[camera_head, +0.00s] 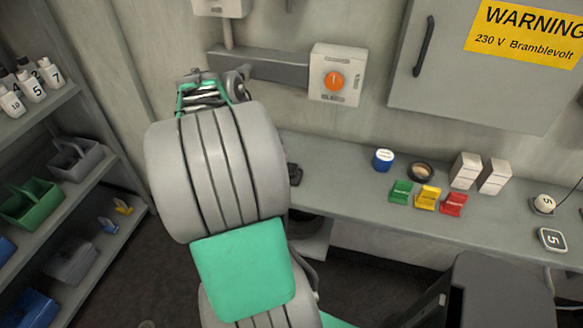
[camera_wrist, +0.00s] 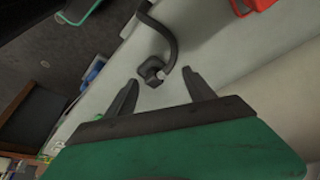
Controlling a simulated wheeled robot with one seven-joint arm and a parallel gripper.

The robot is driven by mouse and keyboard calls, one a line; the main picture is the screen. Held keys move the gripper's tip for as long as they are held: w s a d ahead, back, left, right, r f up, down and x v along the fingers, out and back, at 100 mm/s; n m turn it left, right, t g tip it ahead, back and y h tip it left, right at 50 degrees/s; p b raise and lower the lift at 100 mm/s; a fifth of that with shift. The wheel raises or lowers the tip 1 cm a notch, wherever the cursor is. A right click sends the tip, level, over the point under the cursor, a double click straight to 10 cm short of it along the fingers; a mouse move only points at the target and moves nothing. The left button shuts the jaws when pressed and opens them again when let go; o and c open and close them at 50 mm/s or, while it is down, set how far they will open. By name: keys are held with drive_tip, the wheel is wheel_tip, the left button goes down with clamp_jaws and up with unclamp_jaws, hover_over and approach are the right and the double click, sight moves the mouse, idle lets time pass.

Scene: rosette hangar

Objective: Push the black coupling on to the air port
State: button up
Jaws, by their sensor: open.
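A black coupling (camera_wrist: 150,70) on the end of a curved black hose shows in the wrist view, against a pale grey surface. My gripper (camera_wrist: 161,78) is open, and its two dark fingers point toward the coupling. The coupling lies just beyond the fingertips, nearer the left one, with nothing gripped. In the head view my arm hides the coupling and most of the gripper. I cannot make out the air port in either view.
A grey bench (camera_head: 340,165) along the wall carries a blue-and-white jar (camera_head: 383,160) and green, yellow and red blocks. An orange-knobbed switch box (camera_head: 336,76) is on the wall. Shelves (camera_head: 85,165) stand at left. A red object (camera_wrist: 257,5) is at the wrist view's top edge.

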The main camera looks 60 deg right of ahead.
sight(291, 166)
drive_tip(key=s+d+m, duration=0.1)
drive_tip(key=s, duration=0.1)
drive_tip(key=s+d+m+g, duration=0.1)
drive_tip(key=d, duration=0.1)
drive_tip(key=shift+s+f+m, duration=0.15)
drive_tip(key=shift+s+m, duration=0.15)
drive_tip(key=shift+s, duration=0.1)
drive_tip(key=shift+x, duration=1.3)
drive_tip(key=shift+w, duration=0.1)
drive_tip(key=x, duration=0.3)
drive_tip(key=p+x, duration=0.1)
drive_tip(key=x, duration=0.1)
drive_tip(key=shift+w+f, duration=0.2)
drive_tip(key=shift+w, duration=0.05)
drive_tip(key=c, duration=1.3)
